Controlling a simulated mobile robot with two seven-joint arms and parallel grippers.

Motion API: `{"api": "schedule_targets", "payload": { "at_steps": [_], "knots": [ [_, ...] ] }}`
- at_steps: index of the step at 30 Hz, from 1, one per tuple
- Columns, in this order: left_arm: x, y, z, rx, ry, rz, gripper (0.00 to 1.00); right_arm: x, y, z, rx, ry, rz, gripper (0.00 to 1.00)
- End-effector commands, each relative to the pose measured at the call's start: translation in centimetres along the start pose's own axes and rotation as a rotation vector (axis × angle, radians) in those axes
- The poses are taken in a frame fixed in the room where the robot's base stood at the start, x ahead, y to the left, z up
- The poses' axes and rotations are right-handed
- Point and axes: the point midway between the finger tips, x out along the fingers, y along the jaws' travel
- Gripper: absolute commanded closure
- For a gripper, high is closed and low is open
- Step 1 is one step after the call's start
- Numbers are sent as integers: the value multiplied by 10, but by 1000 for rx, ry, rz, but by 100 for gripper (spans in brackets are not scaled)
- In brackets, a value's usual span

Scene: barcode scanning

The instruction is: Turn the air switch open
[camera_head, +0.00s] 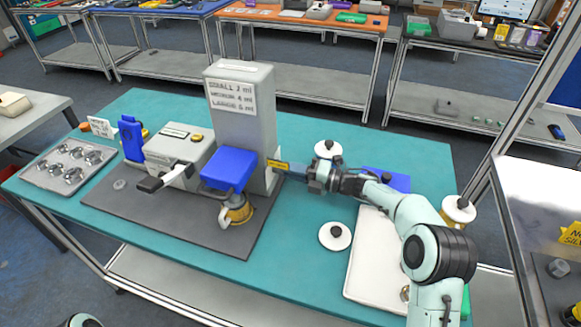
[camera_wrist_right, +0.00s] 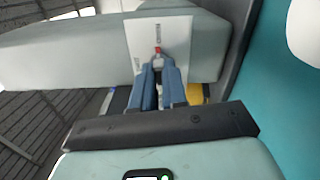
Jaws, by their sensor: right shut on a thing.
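The grey machine tower (camera_head: 240,115) stands on a dark mat on the teal table. In the right wrist view, a white panel (camera_wrist_right: 143,38) on the tower's side carries a small red switch (camera_wrist_right: 157,50). My right gripper (camera_head: 286,168) reaches in from the right to the tower's lower right side, beside a yellow label (camera_head: 277,165). In the right wrist view its blue-grey fingers (camera_wrist_right: 158,64) are shut on the switch, and their tips hide part of it. In the head view the switch cannot be made out. My left gripper is not in view.
A grey grinder-like box (camera_head: 180,147) stands to the left.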

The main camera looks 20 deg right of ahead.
Motion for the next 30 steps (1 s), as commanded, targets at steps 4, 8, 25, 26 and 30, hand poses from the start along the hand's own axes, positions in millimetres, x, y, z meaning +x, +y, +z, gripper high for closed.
{"api": "schedule_targets", "payload": {
  "at_steps": [4,8,25,26,30],
  "knots": [
    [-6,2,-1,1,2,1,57,0,1,0,72,1,1,100],
    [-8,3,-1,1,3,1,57,0,1,0,113,0,1,100],
    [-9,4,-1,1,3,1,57,0,0,0,149,0,1,100],
    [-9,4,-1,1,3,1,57,0,0,0,149,0,1,100],
    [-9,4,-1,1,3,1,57,0,0,0,148,0,1,62]
  ]
}}
